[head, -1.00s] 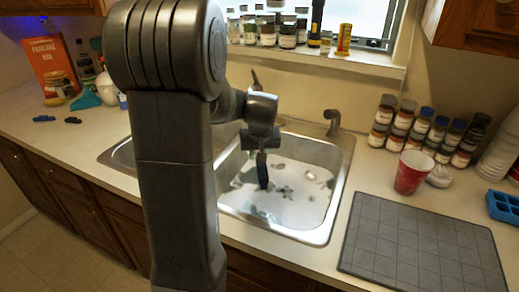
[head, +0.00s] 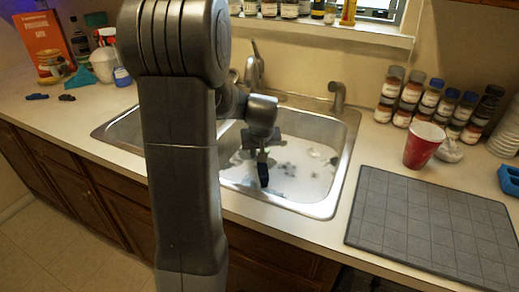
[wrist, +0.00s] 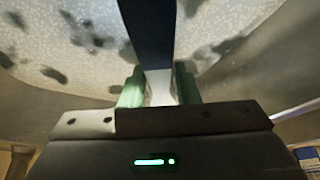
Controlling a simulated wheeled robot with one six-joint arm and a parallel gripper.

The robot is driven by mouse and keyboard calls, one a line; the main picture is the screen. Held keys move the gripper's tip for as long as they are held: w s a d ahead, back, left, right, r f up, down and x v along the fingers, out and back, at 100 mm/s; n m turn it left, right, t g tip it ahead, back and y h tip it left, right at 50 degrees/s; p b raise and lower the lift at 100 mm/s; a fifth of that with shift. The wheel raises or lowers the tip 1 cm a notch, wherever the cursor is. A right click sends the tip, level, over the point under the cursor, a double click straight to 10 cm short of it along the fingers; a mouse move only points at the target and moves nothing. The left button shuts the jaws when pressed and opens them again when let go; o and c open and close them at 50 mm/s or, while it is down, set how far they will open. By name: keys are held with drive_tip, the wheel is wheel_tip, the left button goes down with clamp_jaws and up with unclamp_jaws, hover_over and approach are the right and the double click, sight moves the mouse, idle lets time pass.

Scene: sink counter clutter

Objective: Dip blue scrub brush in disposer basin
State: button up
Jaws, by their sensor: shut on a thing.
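My gripper (head: 262,154) hangs over the right sink basin (head: 337,187), shut on a dark blue scrub brush (head: 264,175). The brush points down within the basin's outline, toward a whitish, sudsy-looking surface with dark patches. I cannot tell whether its lower end touches that surface. In the wrist view the brush (wrist: 147,32) extends from between the green-padded fingertips (wrist: 159,90), and its far end is out of frame. The left basin (head: 118,131) is mostly hidden behind my arm.
A faucet (head: 256,66) and a small spout (head: 338,97) stand behind the basins. A red cup (head: 423,146), spice jars (head: 411,92) and a grey mat (head: 430,225) are on the right counter. A spray bottle (head: 121,75) and orange box (head: 44,48) are at left.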

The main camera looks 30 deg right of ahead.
drive_tip(key=shift+f+b, duration=3.15)
drive_tip(key=shift+f, duration=1.85)
drive_tip(key=shift+s+a, duration=0.1)
drive_tip(key=shift+a, duration=0.05)
drive_tip(key=shift+s+a, duration=0.25)
drive_tip(key=shift+s, duration=0.1)
drive_tip(key=shift+w+d, duration=0.4)
drive_tip(key=shift+w, duration=0.1)
drive_tip(key=shift+s, duration=0.1)
